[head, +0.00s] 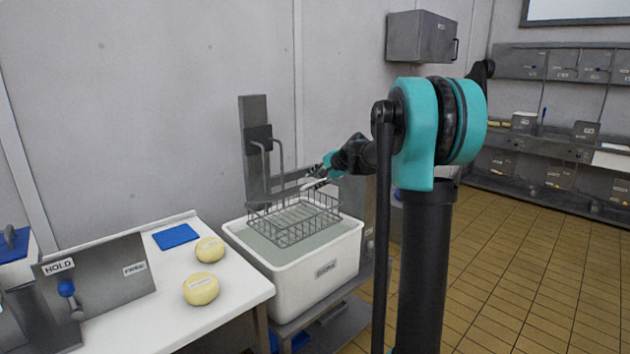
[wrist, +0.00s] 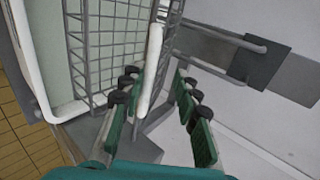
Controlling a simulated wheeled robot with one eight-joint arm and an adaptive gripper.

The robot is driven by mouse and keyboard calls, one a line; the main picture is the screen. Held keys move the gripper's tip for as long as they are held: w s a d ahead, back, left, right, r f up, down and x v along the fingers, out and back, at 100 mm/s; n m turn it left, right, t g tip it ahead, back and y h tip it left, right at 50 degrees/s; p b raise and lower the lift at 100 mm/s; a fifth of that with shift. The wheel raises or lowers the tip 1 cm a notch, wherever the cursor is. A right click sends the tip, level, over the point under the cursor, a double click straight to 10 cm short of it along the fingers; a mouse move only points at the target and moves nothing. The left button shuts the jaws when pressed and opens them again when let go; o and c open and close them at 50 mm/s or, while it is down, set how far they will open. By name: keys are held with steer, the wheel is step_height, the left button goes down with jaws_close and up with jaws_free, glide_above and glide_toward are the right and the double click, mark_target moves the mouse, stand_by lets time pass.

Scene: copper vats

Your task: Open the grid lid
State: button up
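A wire basket (head: 290,228) sits in the white tub (head: 312,285), partly in pale liquid. The grid lid (head: 298,208) appears to lie flat over the basket's top; its wires are hard to separate from the basket's. A white bar-like handle (wrist: 150,75) stands at the grid's edge in the wrist view. My gripper (head: 312,182) is at the basket's back right rim. In the wrist view my gripper (wrist: 157,78) is open, with its teal fingers on either side of the white handle. A gap shows on the right side; contact on the left is unclear.
A grey post (head: 255,150) with bent rods stands behind the tub by the wall. A white table (head: 180,275) at the left bears two yellow rounds (head: 201,289), a blue mat (head: 176,236) and a HOLD/FREE panel (head: 98,280). Tiled floor (head: 500,270) is open at the right.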

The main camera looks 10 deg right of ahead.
steer(key=v, duration=2)
steer(key=shift+s+d+f, duration=0.15)
steer(key=shift+s+f, duration=0.15)
steer(key=shift+f, duration=0.1)
stand_by(1.2)
steer(key=shift+f, duration=0.1)
